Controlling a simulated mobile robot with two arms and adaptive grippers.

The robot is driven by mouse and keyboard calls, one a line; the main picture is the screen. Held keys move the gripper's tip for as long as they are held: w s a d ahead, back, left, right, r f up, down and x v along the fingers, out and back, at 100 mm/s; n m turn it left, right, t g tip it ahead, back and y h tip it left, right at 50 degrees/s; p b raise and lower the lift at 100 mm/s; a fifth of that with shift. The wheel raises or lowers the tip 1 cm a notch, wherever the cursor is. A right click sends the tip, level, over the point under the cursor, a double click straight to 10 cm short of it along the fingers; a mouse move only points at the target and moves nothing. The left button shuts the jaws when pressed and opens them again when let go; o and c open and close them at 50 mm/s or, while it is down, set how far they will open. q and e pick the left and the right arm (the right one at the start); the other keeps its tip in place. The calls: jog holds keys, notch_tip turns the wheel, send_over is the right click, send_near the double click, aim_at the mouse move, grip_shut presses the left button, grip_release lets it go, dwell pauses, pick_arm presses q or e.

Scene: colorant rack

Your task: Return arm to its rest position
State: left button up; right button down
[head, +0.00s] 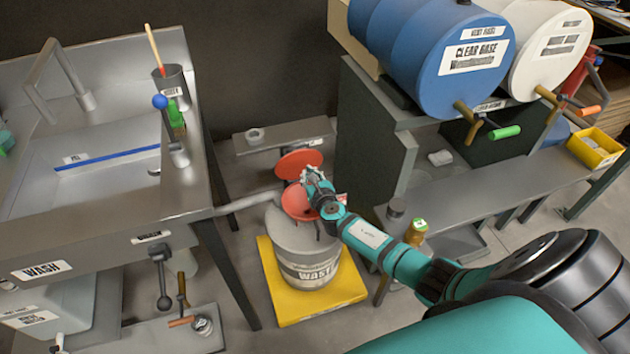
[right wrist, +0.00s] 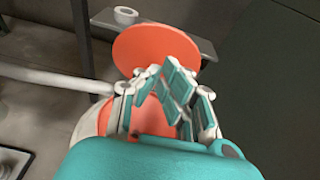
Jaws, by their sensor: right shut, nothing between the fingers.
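My right arm (head: 385,245) is teal and reaches from the lower right to the waste drum (head: 300,245). My right gripper (head: 311,178) is over the drum's red top, shut and empty. In the right wrist view the gripper (right wrist: 168,85) is in front of an upright orange-red lid (right wrist: 150,45). The same round lid (head: 298,162) stands raised behind the gripper in the head view. The gripper hides part of the drum's red funnel; whether it touches the funnel or lid I cannot tell. My left gripper is in neither view.
The drum stands on a yellow base (head: 345,290). A steel wash sink (head: 110,150) is at the left. A blue drum (head: 430,50) and a white drum (head: 545,45) lie on a rack at the right, above a grey shelf (head: 470,195). A small can (head: 416,230) stands near my forearm.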

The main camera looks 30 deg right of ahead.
jog(key=s+a+r+p, duration=0.1)
jog(key=s+r+p, duration=0.2)
jog(key=s+r, duration=0.15)
jog(key=s+a+f+m+g+y, duration=0.1)
jog(key=s+f+m+g, duration=0.3)
jog(key=s+f+m, duration=0.55)
jog(key=s+a+f+m+g, duration=0.1)
jog(key=s+f+m+g, duration=0.35)
jog(key=s+f, duration=0.95)
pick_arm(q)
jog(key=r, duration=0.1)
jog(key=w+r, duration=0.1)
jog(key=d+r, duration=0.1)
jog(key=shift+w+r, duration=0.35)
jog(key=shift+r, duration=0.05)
pick_arm(e)
jog(key=s+a+f+m+g, duration=0.1)
jog(key=s+a+f+m, duration=0.2)
jog(key=s, duration=0.6)
jog(key=s+a+f+m+g+y, duration=0.1)
jog(key=s+a+f+m+g, duration=0.1)
jog(key=s+f+m, duration=0.4)
jog(key=s+a+f+m+g+y, duration=0.1)
jog(key=s+a+f+m, duration=0.3)
jog(key=s+m, duration=0.4)
jog(key=s+f+g, duration=0.1)
jog(key=s, duration=0.4)
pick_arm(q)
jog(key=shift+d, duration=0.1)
